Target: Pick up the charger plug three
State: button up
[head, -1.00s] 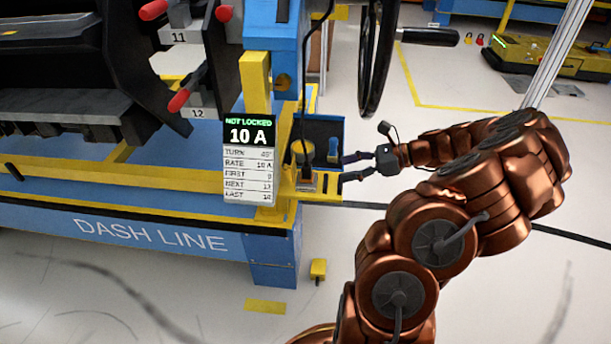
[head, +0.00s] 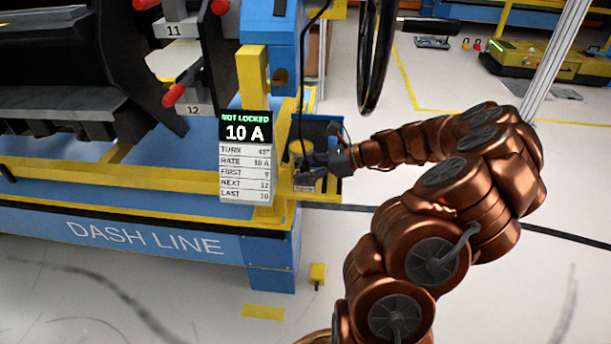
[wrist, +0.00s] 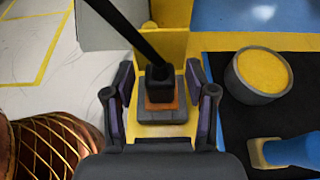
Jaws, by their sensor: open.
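In the wrist view, a small black plug (wrist: 158,84) with a thick black cable stands in an orange-edged dark socket block (wrist: 163,113). It appears to be the charger plug. My gripper (wrist: 160,92) is open, with one finger on each side of the plug and visible gaps between. No finger contact shows. In the head view, my gripper (head: 307,168) is at the small shelf on the end of the dash line stand and hides most of the plug. The plug's cable (head: 302,95) hangs down to it from above.
A round grey cup with a yellow top (wrist: 262,76) and a blue-handled item (wrist: 292,152) sit on a black surface right of the plug. A status sign (head: 246,155) reading "NOT LOCKED 10 A" stands left of my gripper. A steering wheel (head: 378,55) hangs above.

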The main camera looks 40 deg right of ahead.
aim_at(291, 159)
grip_shut()
dwell(0.5)
jog(key=shift+r, duration=0.3)
notch_tip(291, 159, up, 4)
jog(key=shift+f+p, duration=0.15)
jog(key=shift+p, duration=1)
jog(key=s+p, duration=0.2)
jog(key=s, duration=1.4)
jog(key=shift+a+r+p, duration=0.2)
jog(key=shift+r+p, duration=0.15)
